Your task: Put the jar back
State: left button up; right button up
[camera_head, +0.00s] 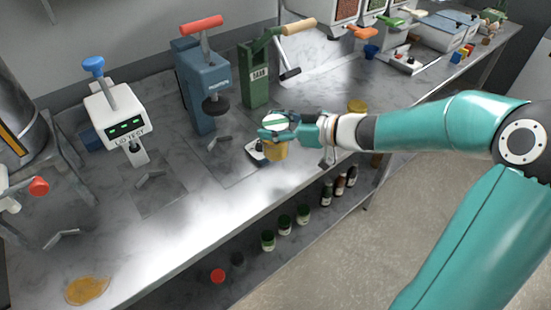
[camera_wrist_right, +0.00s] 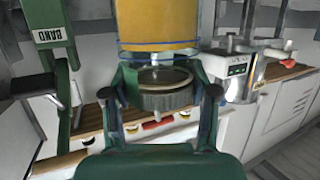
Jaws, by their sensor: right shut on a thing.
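The jar (camera_head: 276,151) has a yellow-orange body and a pale, green-marked top (camera_head: 275,121). My right gripper (camera_head: 275,135) is shut around its upper part, near the front edge of the bench. I cannot tell whether its base touches the bench. In the right wrist view the jar's yellow body (camera_wrist_right: 158,30) fills the top middle, and a grey ridged ring (camera_wrist_right: 164,97) shows between the two fingers of my gripper (camera_wrist_right: 160,90). My left gripper is not in view.
A small white-and-dark device (camera_head: 256,152) sits just left of the jar. Behind it stand a green BAND press (camera_head: 255,75), a blue press (camera_head: 195,85) and a white LID TEST machine (camera_head: 118,112). Several dark jars (camera_head: 285,222) stand on the lower shelf.

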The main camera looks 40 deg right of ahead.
aim_at(275, 153)
notch_tip(275, 153, down, 9)
jog(key=shift+f+b, duration=0.1)
jog(key=shift+b, duration=0.6)
jog(key=o, duration=1.5)
jog(key=v, duration=1.2)
